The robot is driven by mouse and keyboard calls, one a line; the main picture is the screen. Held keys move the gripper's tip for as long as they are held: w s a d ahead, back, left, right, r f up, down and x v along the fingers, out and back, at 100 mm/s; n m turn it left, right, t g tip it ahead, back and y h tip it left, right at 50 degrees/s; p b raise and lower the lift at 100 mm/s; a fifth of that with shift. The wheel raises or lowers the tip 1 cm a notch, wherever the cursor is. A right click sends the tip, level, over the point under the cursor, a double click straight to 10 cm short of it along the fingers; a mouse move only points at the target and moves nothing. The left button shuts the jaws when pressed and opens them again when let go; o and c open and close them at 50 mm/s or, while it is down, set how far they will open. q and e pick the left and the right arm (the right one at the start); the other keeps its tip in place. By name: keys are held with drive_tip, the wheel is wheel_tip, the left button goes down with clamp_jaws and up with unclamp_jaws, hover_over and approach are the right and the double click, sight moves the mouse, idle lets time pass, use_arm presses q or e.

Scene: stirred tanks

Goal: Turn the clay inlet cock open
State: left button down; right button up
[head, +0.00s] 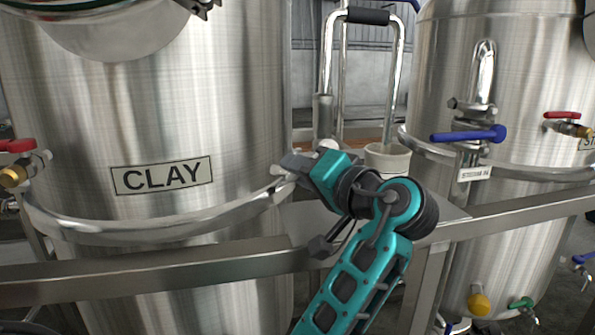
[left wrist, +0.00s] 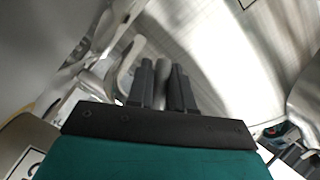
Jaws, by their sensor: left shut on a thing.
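The steel tank with the CLAY label (head: 162,175) fills the left of the head view. My left gripper (head: 290,165) is at this tank's right side, by the foot of a bent steel pipe (head: 325,75). In the left wrist view its fingers (left wrist: 162,85) are shut on a narrow grey piece (left wrist: 163,77), which looks like the lever of the clay inlet cock. The cock's body is mostly hidden behind the gripper, so I cannot tell how far the lever is turned. My right gripper is not in view.
A steel rail (head: 150,275) runs across the front of the tanks. A second tank (head: 430,90) at the right carries a blue-levered cock (head: 470,134) and a red-levered one (head: 562,115). Another red-levered cock (head: 18,145) is at the far left. A pale bucket (head: 388,160) stands behind my wrist.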

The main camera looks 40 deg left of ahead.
use_arm(q)
drive_tip(key=shift+f, duration=0.1)
idle(0.4)
drive_tip(key=c, duration=1.1)
unclamp_jaws()
drive_tip(key=shift+d, duration=0.1)
drive_tip(key=v, duration=1.3)
